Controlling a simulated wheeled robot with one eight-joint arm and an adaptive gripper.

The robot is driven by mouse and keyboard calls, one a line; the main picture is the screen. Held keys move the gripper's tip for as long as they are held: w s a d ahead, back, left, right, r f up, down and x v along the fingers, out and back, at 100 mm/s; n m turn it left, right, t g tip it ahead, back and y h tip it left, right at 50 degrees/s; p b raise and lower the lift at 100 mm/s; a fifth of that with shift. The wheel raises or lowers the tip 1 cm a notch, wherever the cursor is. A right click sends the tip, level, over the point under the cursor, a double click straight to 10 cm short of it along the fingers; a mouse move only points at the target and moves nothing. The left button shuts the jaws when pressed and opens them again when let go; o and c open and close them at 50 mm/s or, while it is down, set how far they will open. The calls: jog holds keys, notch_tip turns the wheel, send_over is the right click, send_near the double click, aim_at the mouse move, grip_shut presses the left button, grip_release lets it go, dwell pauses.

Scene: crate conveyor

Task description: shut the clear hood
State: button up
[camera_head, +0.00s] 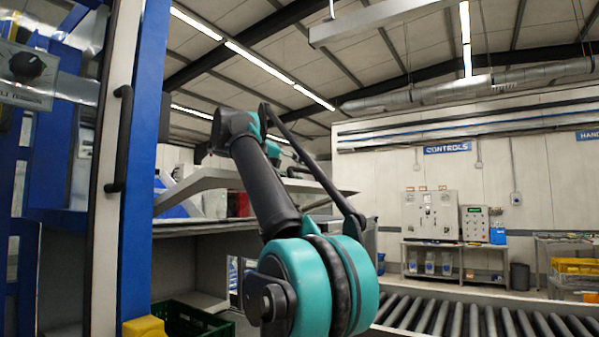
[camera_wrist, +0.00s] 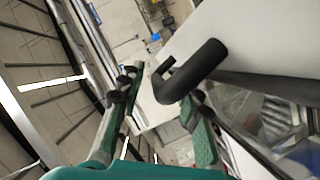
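The hood (camera_head: 235,179) shows in the head view as a pale, tilted panel, raised above the grey work surface behind my arm. In the wrist view a black bar handle (camera_wrist: 196,70) stands out from a pale panel (camera_wrist: 255,38), with a see-through area below it at the right. My gripper (camera_wrist: 163,90) is open, with its green-padded fingers spread on either side of the handle's near end. I cannot tell whether either finger touches the handle. In the head view the fingers are hidden behind my arm.
A white, blue-edged door with a black handle (camera_head: 120,140) stands close at the left. A green crate (camera_head: 192,320) sits low beside a yellow block (camera_head: 145,328). A roller conveyor (camera_head: 480,318) runs at the lower right. Control boxes (camera_head: 432,215) stand on a bench at the back.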

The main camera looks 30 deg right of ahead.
jog(key=shift+c, duration=0.5)
grip_shut()
